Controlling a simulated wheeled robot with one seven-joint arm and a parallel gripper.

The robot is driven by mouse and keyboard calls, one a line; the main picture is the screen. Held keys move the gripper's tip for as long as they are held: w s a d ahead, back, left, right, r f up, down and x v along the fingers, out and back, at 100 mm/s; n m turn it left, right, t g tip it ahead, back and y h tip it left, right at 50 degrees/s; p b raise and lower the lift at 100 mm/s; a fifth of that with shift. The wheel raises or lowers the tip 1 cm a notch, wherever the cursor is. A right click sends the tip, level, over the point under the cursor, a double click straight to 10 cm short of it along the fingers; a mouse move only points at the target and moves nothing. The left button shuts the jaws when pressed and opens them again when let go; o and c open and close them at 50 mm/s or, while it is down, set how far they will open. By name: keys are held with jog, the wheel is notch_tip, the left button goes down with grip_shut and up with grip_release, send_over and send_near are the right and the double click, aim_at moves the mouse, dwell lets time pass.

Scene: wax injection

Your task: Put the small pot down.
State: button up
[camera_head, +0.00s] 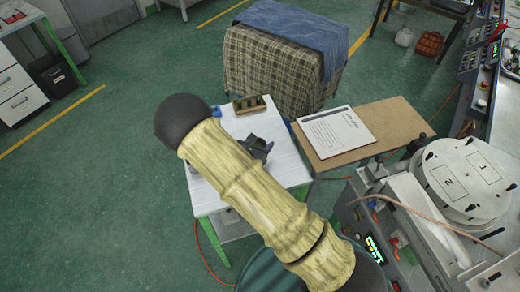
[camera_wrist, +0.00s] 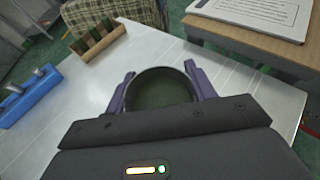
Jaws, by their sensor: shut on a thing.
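My gripper (camera_wrist: 160,90) is shut on the small pot (camera_wrist: 162,84), a round dark-rimmed vessel with a dull greenish inside, seen from above in the wrist view. A purple finger lies on each side of it. The pot is over the white table (camera_wrist: 223,71); I cannot tell whether its base touches the top. In the head view my gripper (camera_head: 258,148) is partly visible over the white table (camera_head: 276,132), and my arm hides the pot.
A wooden block with slots (camera_wrist: 98,40) and a blue rack (camera_wrist: 30,97) stand on the white table to the left. A brown side table (camera_head: 385,127) with a paper sheet (camera_head: 335,132) adjoins at right. The table's right part is clear.

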jog(key=shift+f+p, duration=0.5)
jog(key=shift+f, duration=1.45)
jog(key=o, duration=1.1)
jog(key=shift+f, duration=0.15)
jog(key=shift+s, duration=0.1)
jog(key=shift+a, duration=0.15)
jog(key=b+v, duration=0.3)
jog(key=v, duration=0.9)
